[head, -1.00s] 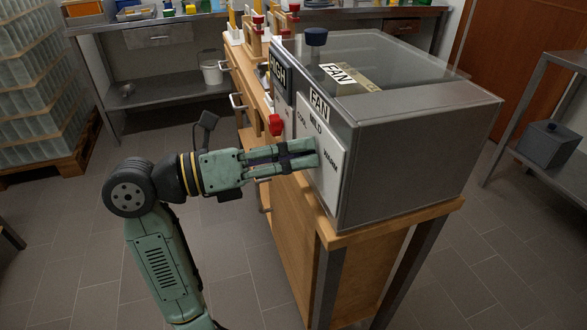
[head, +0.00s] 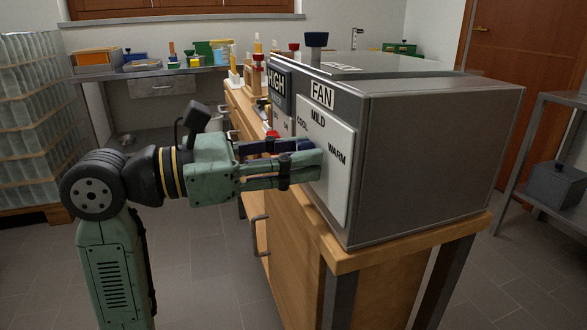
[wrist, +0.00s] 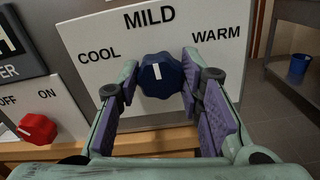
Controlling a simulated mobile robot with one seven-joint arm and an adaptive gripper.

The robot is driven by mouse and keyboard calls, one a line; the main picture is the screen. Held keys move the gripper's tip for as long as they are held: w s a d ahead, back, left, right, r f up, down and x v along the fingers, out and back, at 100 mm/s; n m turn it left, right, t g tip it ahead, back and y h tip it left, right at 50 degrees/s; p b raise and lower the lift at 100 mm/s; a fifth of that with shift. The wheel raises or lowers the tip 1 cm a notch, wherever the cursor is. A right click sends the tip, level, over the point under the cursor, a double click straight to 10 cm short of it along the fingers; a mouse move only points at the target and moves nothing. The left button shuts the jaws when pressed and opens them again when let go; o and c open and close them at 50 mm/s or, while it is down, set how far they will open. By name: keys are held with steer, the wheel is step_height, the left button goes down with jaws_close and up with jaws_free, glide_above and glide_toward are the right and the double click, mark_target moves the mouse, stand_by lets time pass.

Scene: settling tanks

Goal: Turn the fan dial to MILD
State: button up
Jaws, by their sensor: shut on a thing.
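The fan dial (wrist: 165,82) is a dark blue knob with a white mark, on a white panel (wrist: 190,112) with COOL, MILD and WARM lettering. Its mark points up, slightly left, roughly at the MILD label (wrist: 150,16). My gripper (wrist: 158,74) is shut on the dial, with one fingertip on each side of it. In the head view my gripper (head: 308,156) reaches from the left to the panel (head: 337,185) under the FAN sign (head: 322,95). There the fingers hide the dial.
A red knob (wrist: 37,129) with OFF and ON labels sits left of the fan panel. The grey box (head: 430,150) carrying the panel stands on a wooden bench (head: 290,240). A metal shelf with a dark box (head: 556,185) stands at the right.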

steer(key=shift+m, duration=0.3)
steer(key=o, duration=1.2)
steer(key=shift+c, duration=0.2)
steer(key=shift+a, duration=0.1)
steer(key=v, duration=1.1)
steer(key=shift+a, duration=0.35)
steer(key=shift+s, duration=0.15)
